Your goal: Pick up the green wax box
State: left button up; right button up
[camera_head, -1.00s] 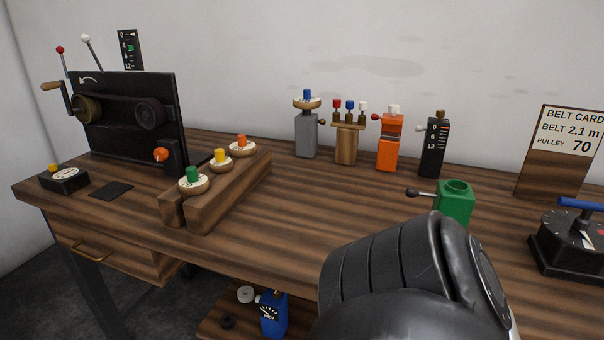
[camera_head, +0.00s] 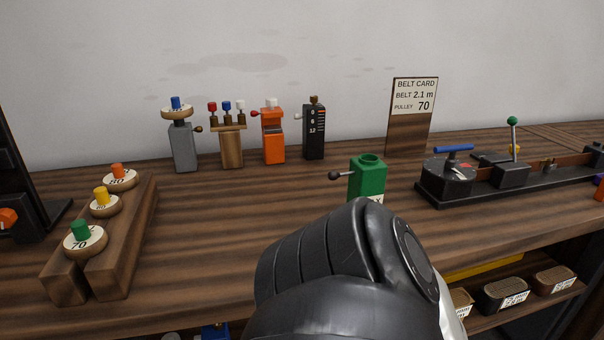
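The green wax box (camera_head: 367,178) stands upright on the wooden workbench, right of centre in the head view. It has a round opening on top, a small dark-knobbed lever on its left side and a white label low on its front, partly covered. A black arm part of mine rises from the bottom centre in front of the box and hides its lower part. Neither gripper's fingers show, so I cannot see whether anything touches the box.
Behind the box stand a black scaled block (camera_head: 314,132), an orange block (camera_head: 273,137), a wooden block with pegs (camera_head: 231,148) and a grey block (camera_head: 183,148). A wooden pulley rack (camera_head: 125,250) is at left. A black dial device (camera_head: 447,180) is at right. Bench between is clear.

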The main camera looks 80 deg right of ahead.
aim_at(369, 180)
jog(key=z, duration=2.75)
jog(key=k, duration=0.5)
jog(key=z, duration=1.45)
jog(key=i, duration=1)
jog(key=u, duration=1.25)
